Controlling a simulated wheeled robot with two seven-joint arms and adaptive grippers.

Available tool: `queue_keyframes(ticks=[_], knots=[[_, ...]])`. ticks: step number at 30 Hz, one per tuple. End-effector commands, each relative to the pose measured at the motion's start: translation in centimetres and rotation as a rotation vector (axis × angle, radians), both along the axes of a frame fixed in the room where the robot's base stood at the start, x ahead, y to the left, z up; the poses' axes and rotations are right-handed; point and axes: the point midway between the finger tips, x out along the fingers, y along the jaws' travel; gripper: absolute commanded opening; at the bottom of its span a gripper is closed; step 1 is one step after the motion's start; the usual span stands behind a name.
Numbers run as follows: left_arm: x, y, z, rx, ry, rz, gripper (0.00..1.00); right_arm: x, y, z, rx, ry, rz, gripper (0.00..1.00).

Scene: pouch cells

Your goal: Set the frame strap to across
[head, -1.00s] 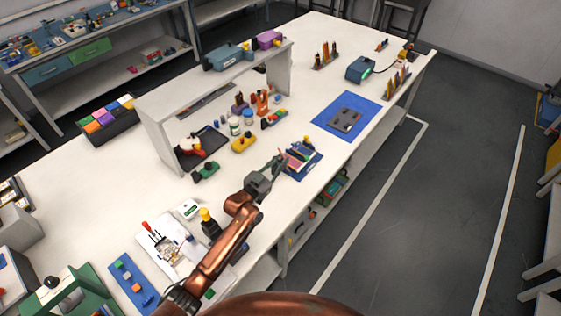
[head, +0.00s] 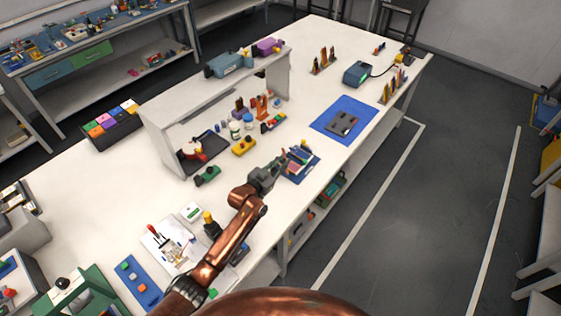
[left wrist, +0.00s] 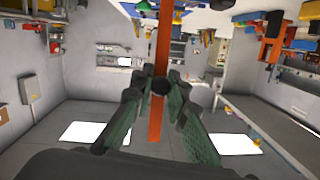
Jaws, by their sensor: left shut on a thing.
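The frame (head: 302,164) is a blue tray with coloured pieces on it, near the front edge of the white bench. My left gripper (head: 281,162) reaches its left side, with the fingers low over it. In the left wrist view the fingers (left wrist: 160,86) are closed about a small dark round knob (left wrist: 160,85). A long orange strip (left wrist: 157,122), which looks like the frame strap, runs upright behind that knob. How the strap lies on the frame is too small to tell in the head view. My right gripper is out of view.
A blue mat (head: 369,111) with a grey plate lies to the right. A white shelf (head: 160,150) stands behind, with a yellow block (head: 243,147) and a green tool (head: 207,175) in front. A teal device (head: 357,75) stands at the far end. Bare bench lies between.

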Motion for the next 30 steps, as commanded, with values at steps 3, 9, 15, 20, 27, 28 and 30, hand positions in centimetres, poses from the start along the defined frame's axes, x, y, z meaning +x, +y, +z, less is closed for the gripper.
queue_keyframes(ticks=[3,9,15,20,27,28,30], knots=[[0.9,-0.6,1.2,0.047,0.06,0.0,0.0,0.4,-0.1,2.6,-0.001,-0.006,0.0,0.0],[2.4,-1.6,1.3,0.131,0.174,0.0,0.0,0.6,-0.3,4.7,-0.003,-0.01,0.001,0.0],[3.6,-2.6,0.9,0.202,0.279,-0.001,0.0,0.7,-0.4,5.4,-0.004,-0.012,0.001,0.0],[4.3,-3.0,0.7,0.241,0.335,0.001,0.0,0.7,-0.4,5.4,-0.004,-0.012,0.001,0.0],[4.7,-3.3,0.3,0.267,0.376,0.0,0.0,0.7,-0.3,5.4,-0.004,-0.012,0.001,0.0],[4.7,-3.3,0.3,0.268,0.377,-0.001,0.0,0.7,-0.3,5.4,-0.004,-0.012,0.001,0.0],[4.7,-3.3,0.3,0.269,0.38,0.0,0.0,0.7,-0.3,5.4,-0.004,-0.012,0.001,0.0]])
